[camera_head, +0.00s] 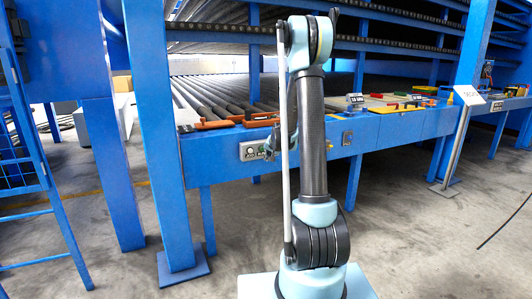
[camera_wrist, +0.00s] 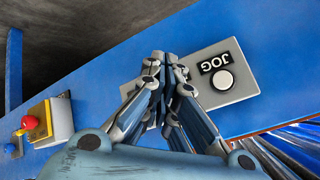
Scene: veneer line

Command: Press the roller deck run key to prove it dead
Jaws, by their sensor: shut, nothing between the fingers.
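A grey key plate (camera_head: 245,153) is fixed to the front of the blue roller deck beam (camera_head: 222,160). In the wrist view the plate (camera_wrist: 243,92) shows a white round key (camera_wrist: 223,81) beside a black JOG label (camera_wrist: 216,63). My gripper (camera_wrist: 167,57) is shut and empty, with its fingertips in front of the plate's other half. That half, where a run key could be, is hidden behind the fingers. I cannot tell whether the fingertips touch it. In the head view my gripper (camera_head: 268,148) is at the plate's right side, partly behind my arm.
Orange tools (camera_head: 215,124) lie on the deck edge. Blue posts (camera_head: 158,130) stand left. A sign stand (camera_head: 458,140) is right.

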